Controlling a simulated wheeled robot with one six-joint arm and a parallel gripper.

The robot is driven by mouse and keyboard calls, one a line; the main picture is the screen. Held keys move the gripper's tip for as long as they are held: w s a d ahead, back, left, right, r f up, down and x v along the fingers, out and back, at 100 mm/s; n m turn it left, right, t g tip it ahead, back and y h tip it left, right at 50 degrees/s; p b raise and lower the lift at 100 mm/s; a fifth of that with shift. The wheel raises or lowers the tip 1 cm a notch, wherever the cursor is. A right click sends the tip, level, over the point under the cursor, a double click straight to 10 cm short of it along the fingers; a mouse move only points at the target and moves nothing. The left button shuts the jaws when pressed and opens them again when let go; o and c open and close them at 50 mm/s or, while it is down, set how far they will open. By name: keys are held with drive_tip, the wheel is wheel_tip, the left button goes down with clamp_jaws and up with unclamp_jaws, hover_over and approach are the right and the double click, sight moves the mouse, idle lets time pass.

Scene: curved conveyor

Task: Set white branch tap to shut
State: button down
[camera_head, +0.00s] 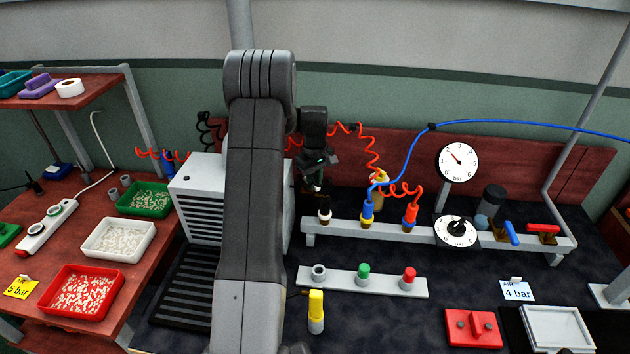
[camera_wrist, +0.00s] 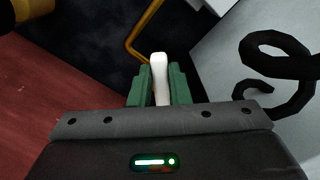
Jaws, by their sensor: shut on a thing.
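In the wrist view, the white tap handle (camera_wrist: 160,78) stands between the green fingers of my gripper (camera_wrist: 159,84), which is shut on it. The handle's upper end sticks out past the fingertips. A bent brass-coloured pipe (camera_wrist: 140,42) runs just behind it. In the head view, my gripper (camera_head: 314,186) is low behind the rail, right of the light grey cabinet. My arm and gripper hide most of the white tap there, so its handle angle against the pipe cannot be told.
A rail (camera_head: 340,228) with blue and orange hose couplings stands in front of my gripper. Red coiled hose (camera_head: 372,150) hangs close to its right. The grey cabinet (camera_head: 200,190) is close on the left. A pressure gauge (camera_head: 458,162) and a dial (camera_head: 457,230) stand further right.

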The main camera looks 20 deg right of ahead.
drive_tip(key=shift+r, duration=0.1)
drive_tip(key=c, duration=1.4)
unclamp_jaws()
drive_tip(key=shift+o, duration=0.2)
wheel_tip(320, 180, up, 14)
drive_tip(key=b, duration=0.1)
drive_tip(key=shift+o, duration=0.4)
